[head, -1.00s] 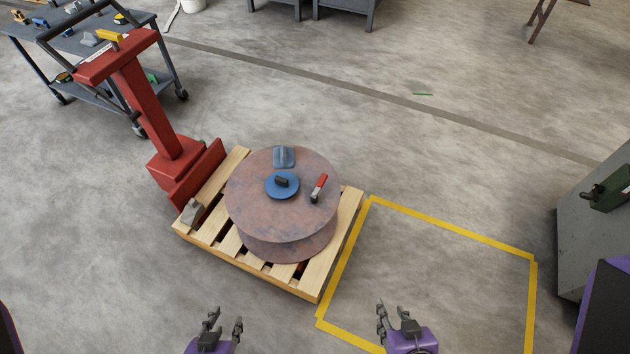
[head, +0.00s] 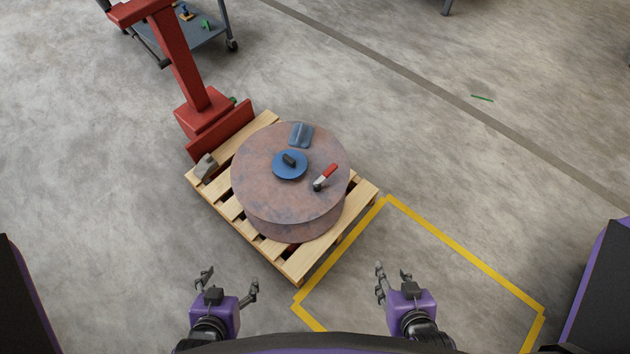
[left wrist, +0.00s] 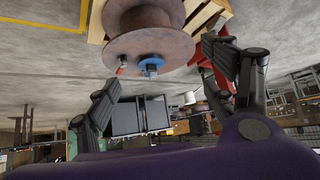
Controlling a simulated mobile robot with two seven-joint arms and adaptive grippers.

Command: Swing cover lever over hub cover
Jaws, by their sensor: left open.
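A rusty steel reel (head: 262,185) lies flat on a wooden pallet. On its top flange sits a round blue hub cover (head: 289,174) with a dark grip. The cover lever (head: 325,177), with a red handle, stands to the right of the cover and points away from it. My left gripper (head: 231,278) is open and empty, in front of the pallet and apart from it. My right gripper (head: 392,275) is over the floor to the right, its fingers spread and empty. In the left wrist view the reel (left wrist: 152,45) and the blue cover (left wrist: 150,66) appear beyond the open fingers (left wrist: 170,75).
The pallet (head: 295,267) rests on the floor against a red post (head: 190,75). A blue-grey bracket (head: 301,134) lies on the reel behind the cover. A grey block (head: 206,167) sits on the pallet's left. A yellow taped square (head: 465,240) marks clear floor at right. A grey cart (head: 205,35) stands behind.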

